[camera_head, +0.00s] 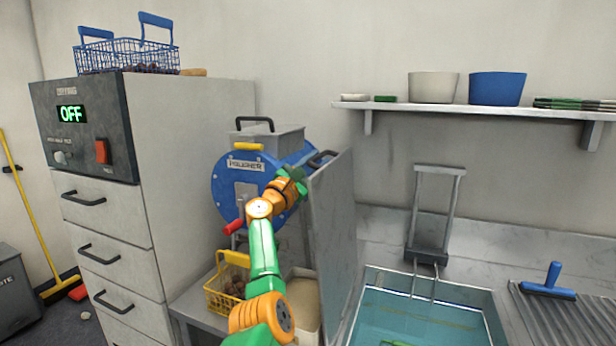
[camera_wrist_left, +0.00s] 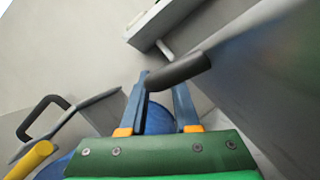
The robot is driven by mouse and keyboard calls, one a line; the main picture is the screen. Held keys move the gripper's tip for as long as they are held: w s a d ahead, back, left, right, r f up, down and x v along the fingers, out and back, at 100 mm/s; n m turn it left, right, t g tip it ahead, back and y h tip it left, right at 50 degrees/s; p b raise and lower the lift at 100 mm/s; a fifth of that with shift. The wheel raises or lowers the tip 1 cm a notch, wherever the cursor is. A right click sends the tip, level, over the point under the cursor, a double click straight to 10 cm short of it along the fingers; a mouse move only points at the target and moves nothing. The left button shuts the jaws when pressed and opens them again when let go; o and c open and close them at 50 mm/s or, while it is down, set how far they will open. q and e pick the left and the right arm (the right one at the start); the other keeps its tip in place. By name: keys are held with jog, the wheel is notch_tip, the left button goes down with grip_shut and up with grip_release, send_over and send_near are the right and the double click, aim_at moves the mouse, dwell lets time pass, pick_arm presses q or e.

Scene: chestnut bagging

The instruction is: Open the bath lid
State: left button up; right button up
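The bath (camera_head: 420,310) is a metal basin of clear blue water at the lower right of the head view, its water uncovered. Its grey lid (camera_head: 335,235) stands roughly upright along the bath's left side; it also shows in the left wrist view (camera_wrist_left: 240,80). The lid's black handle (camera_head: 322,158) is at the top of the panel. My left gripper (camera_head: 305,170) is at that handle, left of the lid. In the left wrist view its fingers are spread, and the handle (camera_wrist_left: 180,71) crosses at the fingertips. Firm contact cannot be told. My right gripper is out of view.
A blue drum machine (camera_head: 233,190) stands behind my left arm. A yellow basket (camera_head: 222,297) and a pale bin (camera_head: 304,300) sit left of the lid. A metal frame (camera_head: 428,245) stands at the bath's back edge. A shelf (camera_head: 470,112) hangs above.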

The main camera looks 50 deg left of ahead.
pick_arm(q)
jog(key=b+v, duration=0.2)
jog(key=v, duration=0.3)
dwell(0.5)
